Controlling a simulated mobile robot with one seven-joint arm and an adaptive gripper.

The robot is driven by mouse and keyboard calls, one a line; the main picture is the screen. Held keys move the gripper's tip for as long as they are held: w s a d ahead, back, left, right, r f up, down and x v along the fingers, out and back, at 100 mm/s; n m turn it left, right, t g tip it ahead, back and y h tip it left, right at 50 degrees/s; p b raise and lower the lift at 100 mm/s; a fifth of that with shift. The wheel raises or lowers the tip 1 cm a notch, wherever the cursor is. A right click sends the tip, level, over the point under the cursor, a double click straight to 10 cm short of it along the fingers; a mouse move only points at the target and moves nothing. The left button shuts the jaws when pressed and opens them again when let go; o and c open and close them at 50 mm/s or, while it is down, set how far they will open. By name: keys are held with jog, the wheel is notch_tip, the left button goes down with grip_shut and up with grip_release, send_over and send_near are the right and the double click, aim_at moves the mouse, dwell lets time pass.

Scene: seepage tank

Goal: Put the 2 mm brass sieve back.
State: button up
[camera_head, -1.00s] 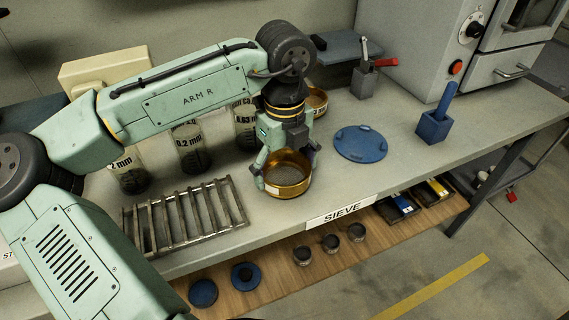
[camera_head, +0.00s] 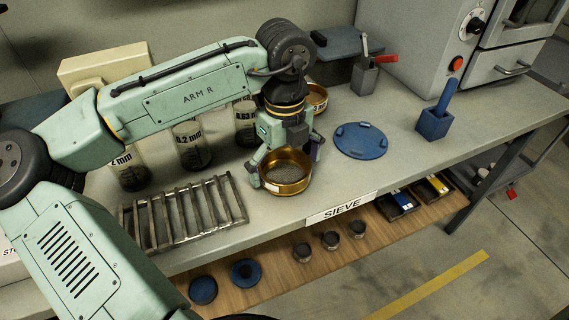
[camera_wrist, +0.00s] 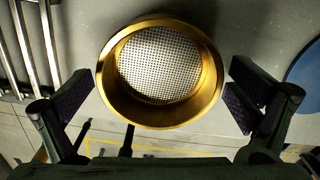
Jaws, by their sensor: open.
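A brass sieve (camera_head: 287,183) with a perforated metal plate appears to stand on the bench near its front edge, above the SIEVE label. Its small white tag is too small to read in the head view. My gripper (camera_head: 284,163) is open, with one finger on either side of the sieve. In the wrist view the sieve (camera_wrist: 160,75) sits between the open jaws (camera_wrist: 158,102), with a gap to each pad. A second brass sieve (camera_head: 317,97) is partly hidden behind my gripper; its tag is not fully legible.
A slotted metal rack (camera_head: 182,213) lies left of the sieve. Labelled glass jars (camera_head: 192,147) stand behind it. A blue round plate (camera_head: 363,140) and a blue holder (camera_head: 433,125) are to the right. A lower wooden shelf (camera_head: 290,267) holds small cups and blue discs.

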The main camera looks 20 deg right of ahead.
aim_at(284, 174)
notch_tip(284, 174, up, 12)
jog(key=b, duration=0.1)
jog(key=shift+r, duration=0.15)
